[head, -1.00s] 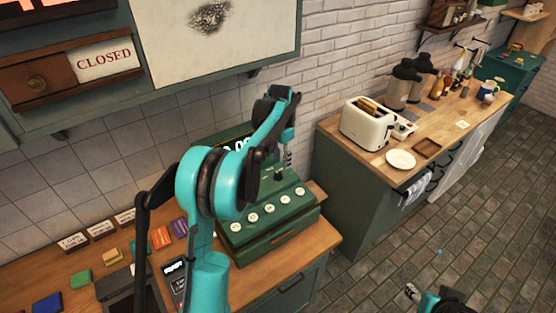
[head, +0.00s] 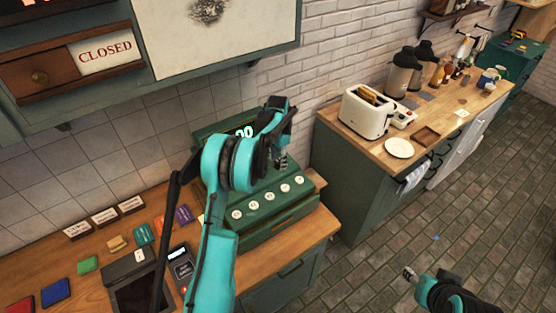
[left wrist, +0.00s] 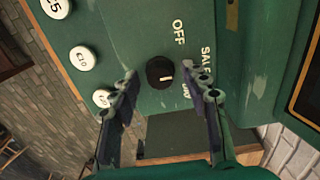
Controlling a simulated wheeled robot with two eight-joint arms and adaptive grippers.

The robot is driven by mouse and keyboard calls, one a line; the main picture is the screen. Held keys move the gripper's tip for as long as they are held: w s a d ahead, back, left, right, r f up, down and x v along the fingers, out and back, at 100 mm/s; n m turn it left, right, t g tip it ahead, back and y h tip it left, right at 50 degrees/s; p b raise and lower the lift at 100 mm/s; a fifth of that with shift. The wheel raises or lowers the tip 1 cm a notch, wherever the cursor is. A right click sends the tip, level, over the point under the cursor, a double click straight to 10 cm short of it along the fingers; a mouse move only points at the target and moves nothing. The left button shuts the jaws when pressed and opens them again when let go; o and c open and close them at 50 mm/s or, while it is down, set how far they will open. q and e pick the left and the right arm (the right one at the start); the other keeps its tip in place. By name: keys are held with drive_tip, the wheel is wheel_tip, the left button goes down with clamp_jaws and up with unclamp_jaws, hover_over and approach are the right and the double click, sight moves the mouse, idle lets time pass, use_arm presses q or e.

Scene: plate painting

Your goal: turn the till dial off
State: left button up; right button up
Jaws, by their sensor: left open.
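The green till (head: 262,228) stands on the wooden counter at the wall, with a row of round white keys and a lit display. Its black till dial (left wrist: 160,72) shows in the left wrist view, beside the OFF and SALE lettering. A pale mark on the dial lies toward its right side; I cannot tell its exact setting. My left gripper (head: 283,162) is over the till's right part. In the left wrist view its open fingers (left wrist: 160,76) appear on either side of the dial, with no clear contact. The arm hides part of the till. My right gripper (head: 408,274) is low over the floor, its jaws unclear.
A card reader (head: 180,264) and a dark tablet-like device (head: 135,290) are left of the till, with several coloured blocks. A cabinet with a CLOSED sign (head: 105,50) hangs above. A side counter with a toaster (head: 366,112) and plate (head: 399,147) stands right. The floor is clear.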

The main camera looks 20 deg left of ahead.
use_arm(q)
clamp_jaws()
drive_tip(key=n+b, duration=0.2)
drive_tip(key=n, duration=0.1)
drive_tip(key=shift+f+n, duration=0.1)
drive_tip(key=shift+n, duration=0.2)
drive_tip(key=n+b, duration=0.1)
drive_tip(key=n, duration=0.2)
drive_tip(key=shift+n+b, duration=0.45)
drive_tip(key=shift+n, duration=0.75)
